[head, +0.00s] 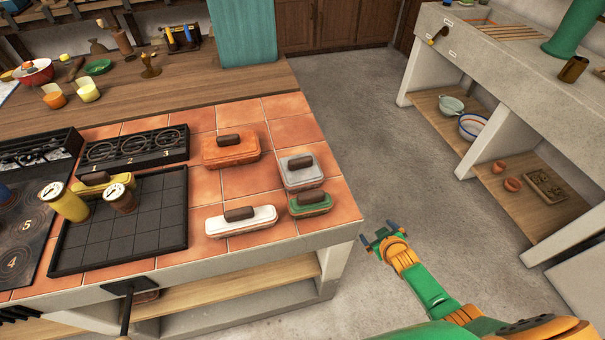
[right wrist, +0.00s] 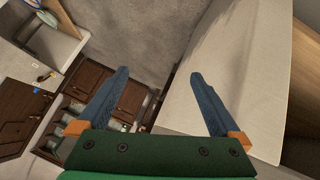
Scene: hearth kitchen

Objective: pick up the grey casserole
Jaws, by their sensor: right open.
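The grey casserole (head: 301,171) is a small lidded dish with a dark brown handle. It sits on the terracotta tiles near the counter's right edge, in the head view. My right gripper (head: 379,229) is open and empty. It is beyond the counter's right edge, over the floor, apart from the casserole and to its lower right in the picture. In the right wrist view my right gripper (right wrist: 158,88) shows two spread blue fingers with nothing between them; the casserole does not show there. My left gripper is not in view.
A green casserole (head: 310,204) stands close in front of the grey one. A white one (head: 241,221) and an orange one (head: 231,150) stand to its left. A black grid tray (head: 120,225) with shakers lies further left. The floor (head: 400,140) right of the counter is clear.

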